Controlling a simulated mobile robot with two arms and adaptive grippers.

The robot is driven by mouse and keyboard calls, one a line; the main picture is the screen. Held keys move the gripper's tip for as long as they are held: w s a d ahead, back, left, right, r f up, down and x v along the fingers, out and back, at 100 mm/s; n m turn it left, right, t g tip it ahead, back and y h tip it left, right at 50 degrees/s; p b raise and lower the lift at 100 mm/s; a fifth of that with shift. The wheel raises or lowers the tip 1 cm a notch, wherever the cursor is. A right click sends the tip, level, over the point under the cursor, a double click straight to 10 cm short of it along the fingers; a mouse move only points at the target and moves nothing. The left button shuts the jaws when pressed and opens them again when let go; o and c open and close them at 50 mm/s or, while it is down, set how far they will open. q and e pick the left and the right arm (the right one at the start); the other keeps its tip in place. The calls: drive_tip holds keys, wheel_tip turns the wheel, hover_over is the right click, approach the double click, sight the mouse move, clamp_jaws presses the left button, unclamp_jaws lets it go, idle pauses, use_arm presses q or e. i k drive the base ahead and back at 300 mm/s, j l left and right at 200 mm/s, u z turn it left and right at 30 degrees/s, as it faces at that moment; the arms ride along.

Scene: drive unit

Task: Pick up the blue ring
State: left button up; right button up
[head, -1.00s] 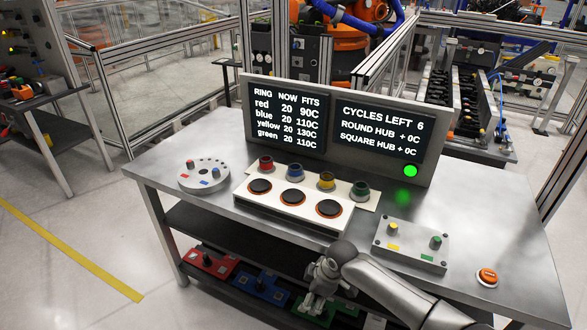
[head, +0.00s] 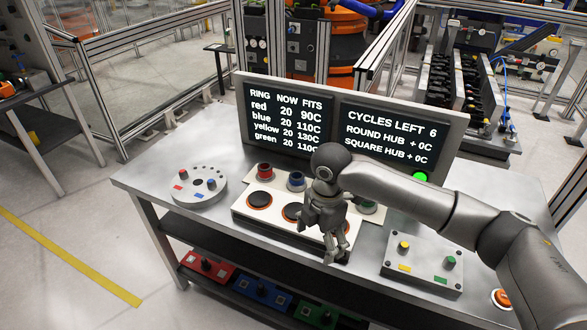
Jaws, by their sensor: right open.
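The blue ring (head: 296,181) stands at the back of the white heater panel (head: 243,206), between the red ring (head: 264,171) and my arm. My right gripper (head: 336,252) hangs open and empty over the right front part of the panel, pointing down, to the right of the blue ring and nearer the front. It hides the yellow ring and most of the right heater disc. The green ring (head: 367,207) shows partly behind my right arm. My left gripper is not in view.
A display board (head: 450,110) stands behind the rings. A grey round hub plate (head: 199,187) lies at left, and a grey plate with yellow and green pegs (head: 421,262) at right. An orange button (head: 502,298) sits at the front right. Coloured trays (head: 262,290) are on the lower shelf.

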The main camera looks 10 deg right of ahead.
sight(296, 181)
drive_tip(key=i, duration=1.1)
